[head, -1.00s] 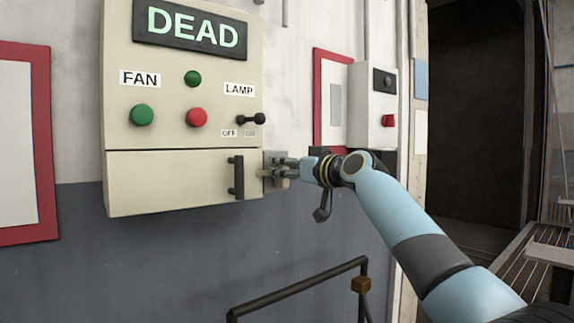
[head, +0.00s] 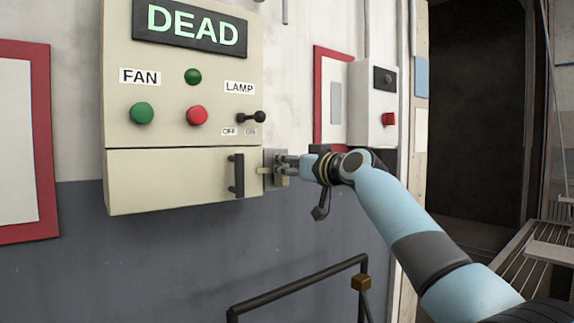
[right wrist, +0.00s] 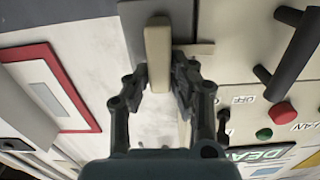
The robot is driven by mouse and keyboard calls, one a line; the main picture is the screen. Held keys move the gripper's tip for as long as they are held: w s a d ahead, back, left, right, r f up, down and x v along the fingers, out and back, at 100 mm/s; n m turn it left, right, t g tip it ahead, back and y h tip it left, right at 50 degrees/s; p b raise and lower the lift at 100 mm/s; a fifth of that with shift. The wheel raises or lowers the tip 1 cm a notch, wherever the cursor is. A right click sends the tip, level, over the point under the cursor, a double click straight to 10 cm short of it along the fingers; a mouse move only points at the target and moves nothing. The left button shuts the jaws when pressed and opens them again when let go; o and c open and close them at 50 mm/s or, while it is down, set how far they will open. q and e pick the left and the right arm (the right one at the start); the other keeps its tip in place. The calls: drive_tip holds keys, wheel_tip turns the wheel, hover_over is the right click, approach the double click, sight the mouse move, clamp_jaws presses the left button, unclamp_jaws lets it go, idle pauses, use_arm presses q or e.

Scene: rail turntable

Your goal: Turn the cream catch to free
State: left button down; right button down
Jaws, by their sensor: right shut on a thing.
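The cream catch (right wrist: 158,55) shows in the right wrist view as a pale bar standing between my right gripper's fingers. In the head view a small cream piece of it (head: 266,170) shows at the right edge of the panel's lower door, by a grey plate (head: 281,156). My right gripper (head: 287,163) reaches it from the right, and it also shows in the right wrist view (right wrist: 160,82). It is shut on the catch, with one finger on each side. The fingers hide part of the catch in the head view. My left gripper is not in view.
The cream panel (head: 170,60) has a DEAD display, green and red buttons, and a black lamp switch (head: 252,118). A black handle (head: 236,176) sits left of the catch. A grey box (head: 365,105) is on the wall at right. A dark rail (head: 300,285) stands below.

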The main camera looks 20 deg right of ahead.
drive_tip(key=shift+w+d+f+m+p, duration=0.2)
drive_tip(key=shift+m+p, duration=0.75)
drive_tip(key=shift+m, duration=1.95)
drive_tip(key=shift+d+f+m+p, duration=0.4)
drive_tip(key=shift+m+p, duration=0.55)
drive_tip(key=shift+m, duration=1.95)
drive_tip(key=shift+w+d+f+m+p, duration=0.2)
drive_tip(key=shift+m+p, duration=0.75)
drive_tip(key=shift+m, duration=1.95)
drive_tip(key=shift+s+f, duration=0.15)
drive_tip(key=c, duration=1.2)
unclamp_jaws()
drive_tip(key=shift+o, duration=0.2)
